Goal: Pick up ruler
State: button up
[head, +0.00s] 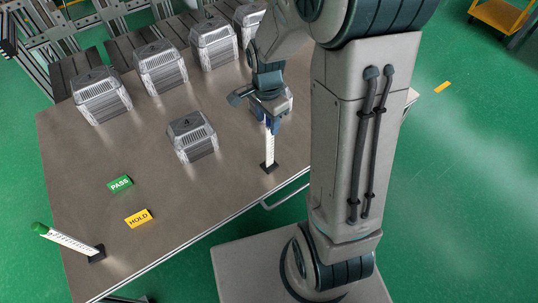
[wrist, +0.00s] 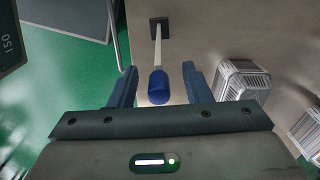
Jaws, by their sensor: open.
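A white ruler (head: 270,148) with a blue top stands upright in a small black base near the table's front edge. In the wrist view, its blue top (wrist: 158,88) lies between my fingers, with the ruler running away to the black base (wrist: 159,22). My gripper (head: 268,118) is just above the ruler in the head view. In the wrist view, my gripper (wrist: 160,82) is open, with a gap on each side of the blue top. A second white ruler (head: 70,240) with a green top stands in a black base (head: 96,253) at the table's left front.
A ribbed silver box numbered 4 (head: 192,138) stands left of my gripper. Several similar boxes (head: 160,68) line the back of the brown table (head: 75,150). A green PASS tag (head: 120,183) and yellow HOLD tag (head: 139,218) lie on clear table at the left.

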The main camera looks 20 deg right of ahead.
notch_tip(320, 180, down, 3)
jog(key=shift+d+f, duration=0.1)
jog(key=shift+f, duration=0.05)
grip_shut()
